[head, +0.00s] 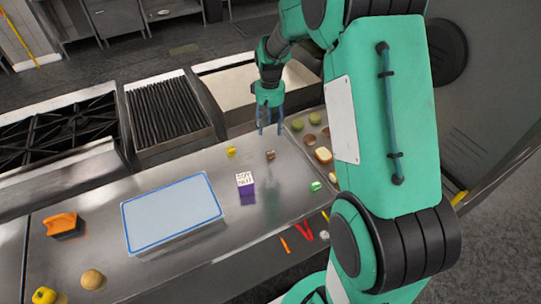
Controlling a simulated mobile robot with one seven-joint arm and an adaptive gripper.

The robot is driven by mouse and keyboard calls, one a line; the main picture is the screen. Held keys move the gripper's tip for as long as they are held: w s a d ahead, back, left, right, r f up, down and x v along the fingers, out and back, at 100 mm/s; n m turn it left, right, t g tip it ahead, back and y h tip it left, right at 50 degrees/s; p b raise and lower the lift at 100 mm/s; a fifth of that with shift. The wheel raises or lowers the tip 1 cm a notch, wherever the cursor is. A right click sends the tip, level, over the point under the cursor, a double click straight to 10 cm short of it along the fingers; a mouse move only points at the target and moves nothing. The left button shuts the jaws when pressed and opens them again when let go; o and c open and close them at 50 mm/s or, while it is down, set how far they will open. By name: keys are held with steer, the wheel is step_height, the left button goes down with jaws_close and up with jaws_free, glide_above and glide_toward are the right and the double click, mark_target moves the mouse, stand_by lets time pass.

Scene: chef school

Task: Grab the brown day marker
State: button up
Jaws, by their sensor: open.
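A small brown block (270,155), which looks like the brown day marker, lies on the steel counter (190,165) in the head view. My gripper (270,132) points down with its two blue fingers apart and nothing between them. It appears above and slightly behind the brown block in the picture, and apart from it. The exact height of the fingertips above the counter is hard to tell.
A yellow marker (231,150), a green marker (316,186) and a purple-white box (245,183) are nearby. A tray of food (298,142) stands at right, partly behind my arm. A blue-rimmed container (172,212) and an orange item (62,224) sit left.

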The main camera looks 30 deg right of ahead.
steer(key=shift+f, duration=0.15)
glide_above(270, 152)
steer(key=shift+f+b, duration=0.45)
steer(key=shift+f, duration=3.7)
steer(key=shift+f, duration=0.1)
steer(key=shift+f+b, duration=0.4)
steer(key=shift+f, duration=2.1)
steer(key=c, duration=1.1)
